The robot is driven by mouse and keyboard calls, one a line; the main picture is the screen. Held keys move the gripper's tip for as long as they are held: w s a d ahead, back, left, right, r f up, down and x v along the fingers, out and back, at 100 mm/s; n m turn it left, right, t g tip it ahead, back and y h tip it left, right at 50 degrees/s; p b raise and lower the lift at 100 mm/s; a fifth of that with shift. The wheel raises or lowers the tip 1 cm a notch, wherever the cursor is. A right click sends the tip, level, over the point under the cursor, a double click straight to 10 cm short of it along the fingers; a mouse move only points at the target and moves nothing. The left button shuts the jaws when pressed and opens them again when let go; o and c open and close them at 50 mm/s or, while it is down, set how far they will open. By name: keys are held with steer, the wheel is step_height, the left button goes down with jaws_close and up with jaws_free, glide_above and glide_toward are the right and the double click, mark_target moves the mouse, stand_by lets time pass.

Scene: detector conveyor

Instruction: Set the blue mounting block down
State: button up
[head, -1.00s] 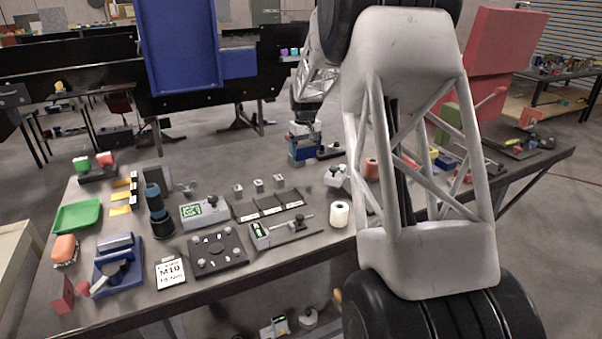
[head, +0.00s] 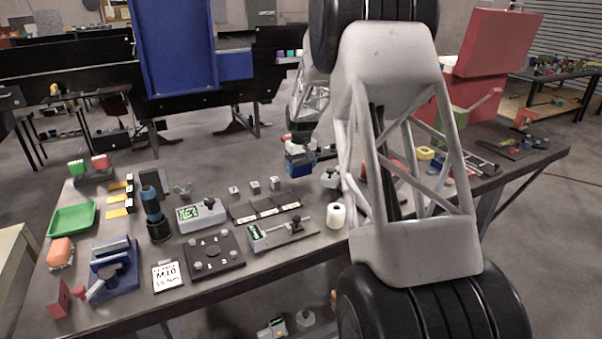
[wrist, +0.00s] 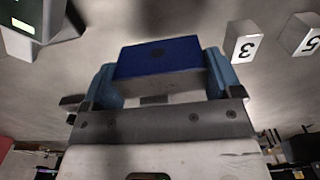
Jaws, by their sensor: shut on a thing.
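The blue mounting block (wrist: 160,57) sits between the two blue fingers of my gripper (wrist: 160,72) in the wrist view. The gripper is shut on it, one finger at each end. In the head view, the blue block (head: 300,165) shows under my gripper (head: 301,150), near the far edge of the table. I cannot tell whether its underside touches the grey tabletop (head: 215,290).
Small numbered grey blocks (wrist: 243,42) stand to the right in the wrist view. A grey device with a green display (wrist: 25,25) is at upper left. In the head view, a white roll (head: 336,216) and a dark slotted tray (head: 265,206) are nearer.

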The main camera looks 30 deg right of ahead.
mark_target(301, 172)
steer(key=shift+f, duration=1.5)
steer(key=shift+f, duration=0.15)
steer(key=o, duration=0.9)
step_height(301, 172, up, 12)
steer(key=shift+r, duration=0.15)
